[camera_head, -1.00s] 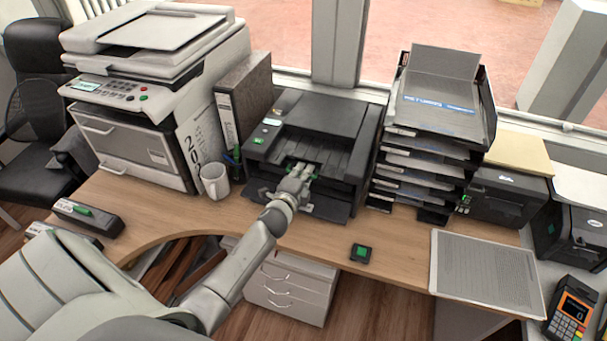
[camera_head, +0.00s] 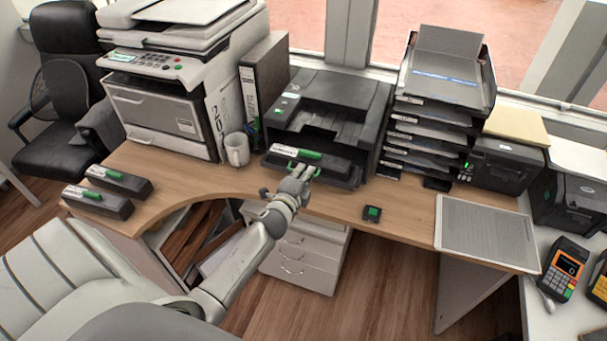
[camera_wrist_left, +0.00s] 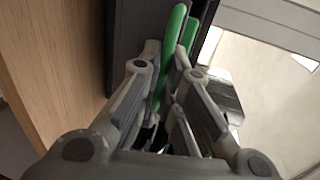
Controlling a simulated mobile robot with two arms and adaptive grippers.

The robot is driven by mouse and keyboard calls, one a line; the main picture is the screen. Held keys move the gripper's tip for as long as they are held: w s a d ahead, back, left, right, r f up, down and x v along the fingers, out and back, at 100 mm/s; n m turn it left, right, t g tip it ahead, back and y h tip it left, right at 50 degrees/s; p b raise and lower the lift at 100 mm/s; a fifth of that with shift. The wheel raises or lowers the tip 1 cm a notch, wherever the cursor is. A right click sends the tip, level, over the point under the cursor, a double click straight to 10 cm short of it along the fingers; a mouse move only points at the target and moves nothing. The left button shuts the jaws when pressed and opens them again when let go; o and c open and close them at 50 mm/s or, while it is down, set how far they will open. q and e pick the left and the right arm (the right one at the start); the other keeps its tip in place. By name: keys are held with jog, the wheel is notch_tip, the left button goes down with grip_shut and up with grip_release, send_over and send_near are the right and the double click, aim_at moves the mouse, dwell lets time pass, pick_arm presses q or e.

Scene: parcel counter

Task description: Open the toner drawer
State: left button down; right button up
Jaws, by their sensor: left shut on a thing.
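The black printer (camera_head: 335,100) stands at the back of the desk with its front open. Its toner drawer (camera_head: 338,166) sticks out toward me. A dark toner cartridge (camera_head: 335,160) with a white label and a green strip lies in it. My left gripper (camera_head: 299,174) is at the drawer's front, shut on the green handle, which runs between the fingers in the left wrist view (camera_wrist_left: 170,55). The fingers hide part of the handle in the head view. My right gripper is not in view.
Two more cartridges (camera_head: 119,180) (camera_head: 97,201) lie at the desk's left end. A white mug (camera_head: 236,149) stands just left of the printer. A tray stack (camera_head: 430,130) stands to its right. A small green-topped box (camera_head: 371,214) sits near the front edge.

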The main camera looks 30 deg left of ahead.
pick_arm(q)
jog(key=c, duration=1.7)
grip_release()
jog(key=shift+f, duration=0.3)
jog(key=shift+c, duration=0.2)
jog(key=shift+o, duration=0.7)
jog(key=shift+r, duration=0.15)
jog(key=v, duration=1.2)
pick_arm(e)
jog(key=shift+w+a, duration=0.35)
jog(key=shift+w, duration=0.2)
